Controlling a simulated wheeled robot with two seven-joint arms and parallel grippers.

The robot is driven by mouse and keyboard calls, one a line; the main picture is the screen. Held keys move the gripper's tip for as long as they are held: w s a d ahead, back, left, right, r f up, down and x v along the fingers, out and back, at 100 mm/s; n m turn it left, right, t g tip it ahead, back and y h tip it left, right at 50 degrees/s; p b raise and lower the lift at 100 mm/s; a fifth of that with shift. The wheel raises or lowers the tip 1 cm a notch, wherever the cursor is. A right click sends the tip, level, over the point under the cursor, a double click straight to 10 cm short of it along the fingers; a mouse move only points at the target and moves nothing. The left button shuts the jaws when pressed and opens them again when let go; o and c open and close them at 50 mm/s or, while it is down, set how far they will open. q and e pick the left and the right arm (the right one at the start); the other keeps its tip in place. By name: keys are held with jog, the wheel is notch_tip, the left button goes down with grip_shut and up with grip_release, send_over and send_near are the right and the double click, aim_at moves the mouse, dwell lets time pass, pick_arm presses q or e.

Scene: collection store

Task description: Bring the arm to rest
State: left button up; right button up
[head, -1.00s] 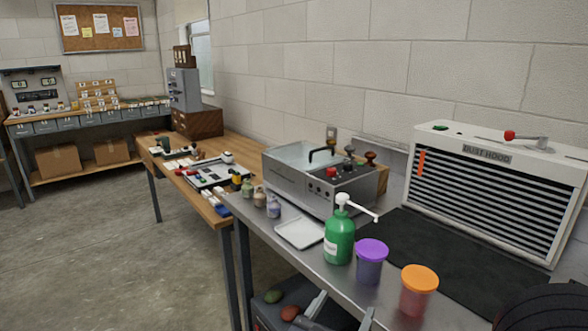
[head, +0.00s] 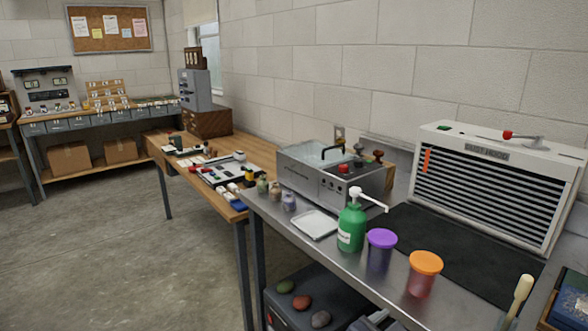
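Neither of my grippers can be made out in the head view. A small grey and black piece shows at the bottom edge, below the bench front. It is cut off by the frame, and I cannot tell whether it is part of my arm. On the steel bench (head: 398,277) stand a green pump bottle (head: 351,228), a purple-lidded jar (head: 380,252) and an orange-lidded jar (head: 423,276), all upright. A white tray (head: 314,225) lies flat beside the bottle.
A steel bath unit (head: 322,181) stands behind the tray. The dust hood (head: 490,185) stands at right behind a black mat (head: 440,240). Stones lie on a dark box (head: 292,315) below the bench. A pale handle (head: 518,298) stands at lower right. The floor at left (head: 130,240) is clear.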

jog(key=s+d+f+m+g+y+p, duration=0.2)
jog(key=s+d+m+g+y+p, duration=0.45)
jog(key=s+m, duration=0.7)
jog(key=s+a+r+m+t+y+p, duration=0.2)
jog(key=r+m+y, duration=0.4)
jog(key=m, duration=0.7)
jog(key=shift+a+r+y, duration=0.35)
jog(key=shift+a+y, duration=0.3)
jog(key=shift+a, duration=0.25)
